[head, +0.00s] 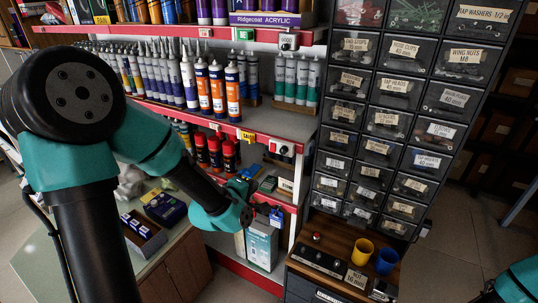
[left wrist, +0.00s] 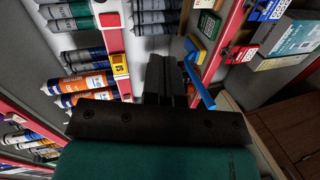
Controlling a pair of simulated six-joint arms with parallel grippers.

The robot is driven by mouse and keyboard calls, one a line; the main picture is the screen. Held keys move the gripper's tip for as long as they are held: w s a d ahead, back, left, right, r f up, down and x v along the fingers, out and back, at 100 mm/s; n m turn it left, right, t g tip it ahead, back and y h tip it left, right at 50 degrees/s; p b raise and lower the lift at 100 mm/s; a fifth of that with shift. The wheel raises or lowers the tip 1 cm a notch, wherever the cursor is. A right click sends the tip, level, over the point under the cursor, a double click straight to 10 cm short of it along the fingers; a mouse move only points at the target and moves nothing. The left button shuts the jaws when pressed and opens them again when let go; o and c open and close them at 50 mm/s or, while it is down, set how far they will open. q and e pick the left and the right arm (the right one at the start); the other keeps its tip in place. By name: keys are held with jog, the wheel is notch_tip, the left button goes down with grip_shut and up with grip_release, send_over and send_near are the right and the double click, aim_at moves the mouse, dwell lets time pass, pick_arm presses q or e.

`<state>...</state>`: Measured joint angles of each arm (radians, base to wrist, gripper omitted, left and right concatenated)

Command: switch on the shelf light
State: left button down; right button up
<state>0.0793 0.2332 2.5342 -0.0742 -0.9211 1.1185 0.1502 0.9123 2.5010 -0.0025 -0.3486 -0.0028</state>
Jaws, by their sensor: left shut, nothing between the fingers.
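Small white fittings sit on the red shelf edges in the head view, one on the upper edge (head: 289,41) and one on the middle edge (head: 282,148). They are too small to tell which, if any, is the light switch. My left arm reaches across to the lower shelf, its wrist in front of the shelf edge. In the left wrist view my left gripper (left wrist: 166,78) is shut and empty, in front of the shelves. A thin blue bar (left wrist: 199,84) shows just right of its fingers; I cannot tell whether they touch.
Tubes (head: 209,86) and red cans (head: 215,151) stand on the shelves. A yellow tag (head: 246,136) hangs on the middle edge. A drawer cabinet (head: 389,115) rises to the right. Yellow (head: 362,251) and blue (head: 386,261) cups stand below it.

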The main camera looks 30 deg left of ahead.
aim_at(273, 151)
pick_arm(q)
jog(key=shift+n+t+y, duration=0.3)
jog(key=shift+n+t, duration=0.5)
jog(key=shift+n, duration=0.1)
jog(key=r, duration=0.3)
jog(key=a+r, duration=0.1)
jog(key=r, duration=0.1)
jog(key=shift+s+a, duration=0.1)
jog(key=shift+s, duration=0.15)
jog(key=w, duration=0.4)
jog(key=w+f, duration=0.1)
jog(key=w, duration=0.9)
jog(key=shift+d+f, duration=0.3)
jog(key=shift+f, duration=0.05)
